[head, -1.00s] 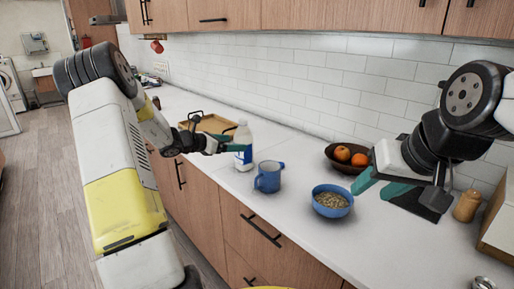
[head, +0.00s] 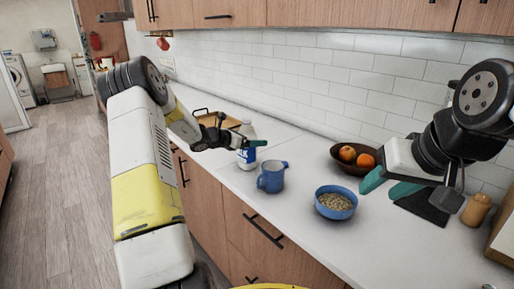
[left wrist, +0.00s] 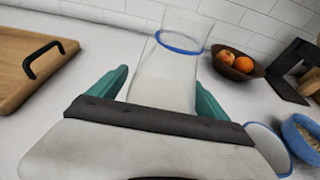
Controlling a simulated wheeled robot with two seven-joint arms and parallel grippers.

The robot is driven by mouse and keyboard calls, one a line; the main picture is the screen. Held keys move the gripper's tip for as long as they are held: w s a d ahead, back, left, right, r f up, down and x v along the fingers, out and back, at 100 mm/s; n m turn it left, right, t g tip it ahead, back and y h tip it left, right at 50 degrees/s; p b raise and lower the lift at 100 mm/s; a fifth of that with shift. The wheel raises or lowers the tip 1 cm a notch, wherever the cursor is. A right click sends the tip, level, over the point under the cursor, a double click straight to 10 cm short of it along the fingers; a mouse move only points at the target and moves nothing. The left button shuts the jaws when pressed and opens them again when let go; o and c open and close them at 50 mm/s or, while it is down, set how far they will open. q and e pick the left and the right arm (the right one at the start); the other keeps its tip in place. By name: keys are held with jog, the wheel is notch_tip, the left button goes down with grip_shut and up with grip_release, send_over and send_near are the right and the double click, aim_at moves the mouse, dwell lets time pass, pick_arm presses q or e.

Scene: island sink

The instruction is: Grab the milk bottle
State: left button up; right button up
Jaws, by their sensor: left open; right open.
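I cannot tell whether a finger touches the bottle. My right gripper (head: 388,186) is open and empty above the counter at the right, beyond the bowl of cereal.
A blue mug (head: 270,178) stands just right of the bottle, close to my left gripper. A blue bowl of cereal (head: 335,207) and a dark fruit bowl (head: 343,165) are further right. A wooden tray (head: 217,121) lies behind the bottle. The tiled wall (head: 330,85) bounds the counter.

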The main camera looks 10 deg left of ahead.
pick_arm(q)
jog(key=shift+w, duration=0.1)
jog(key=shift+c, duration=0.2)
jog(key=c, duration=1.4)
jog(key=shift+c, duration=0.2)
jog(key=shift+r, duration=0.15)
